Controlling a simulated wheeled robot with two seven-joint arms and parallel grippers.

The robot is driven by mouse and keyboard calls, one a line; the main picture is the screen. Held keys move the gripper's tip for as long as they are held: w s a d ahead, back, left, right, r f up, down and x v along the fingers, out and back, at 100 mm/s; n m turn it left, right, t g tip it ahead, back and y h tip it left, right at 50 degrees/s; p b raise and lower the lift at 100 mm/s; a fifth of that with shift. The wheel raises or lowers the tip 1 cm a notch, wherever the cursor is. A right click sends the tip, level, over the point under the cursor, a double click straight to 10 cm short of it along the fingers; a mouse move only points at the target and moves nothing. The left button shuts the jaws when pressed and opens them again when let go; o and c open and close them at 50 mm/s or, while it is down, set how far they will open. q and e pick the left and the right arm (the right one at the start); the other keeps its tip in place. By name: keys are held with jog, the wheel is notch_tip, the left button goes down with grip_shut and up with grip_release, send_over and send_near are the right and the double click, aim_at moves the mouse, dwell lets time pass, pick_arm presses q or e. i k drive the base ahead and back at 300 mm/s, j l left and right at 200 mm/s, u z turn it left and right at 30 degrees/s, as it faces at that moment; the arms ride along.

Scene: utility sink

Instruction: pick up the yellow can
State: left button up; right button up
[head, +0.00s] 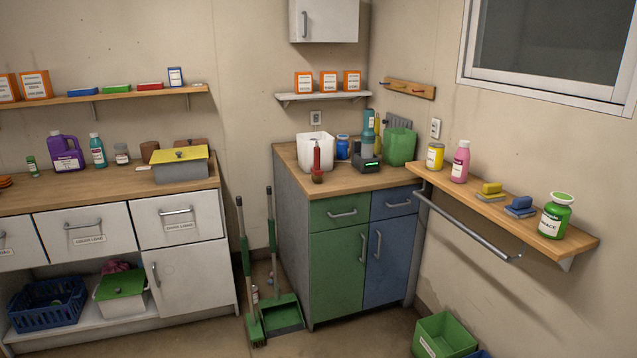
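The yellow can (435,156) has a white label and stands upright at the left end of the wooden wall shelf (480,191) on the right. A pink bottle (461,162) stands close to its right. The green bin on the corner counter is to its left. Neither of my grippers is in the head view, so I cannot see whether they are open or shut.
A green box (443,337) sits on the floor below. A broom and dustpan (282,312) stand left of the green and blue cabinet (340,252).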

aim_at(435, 153)
jog(key=i+z, duration=0.15)
jog(key=i, duration=0.6)
jog(key=i+j+z, duration=0.1)
jog(key=i, duration=0.6)
jog(key=i+z, duration=0.65)
jog(key=i, duration=0.15)
jog(key=i+j+z, duration=0.1)
jog(key=i+z, duration=0.4)
jog(key=i, duration=0.2)
jog(key=z, duration=0.45)
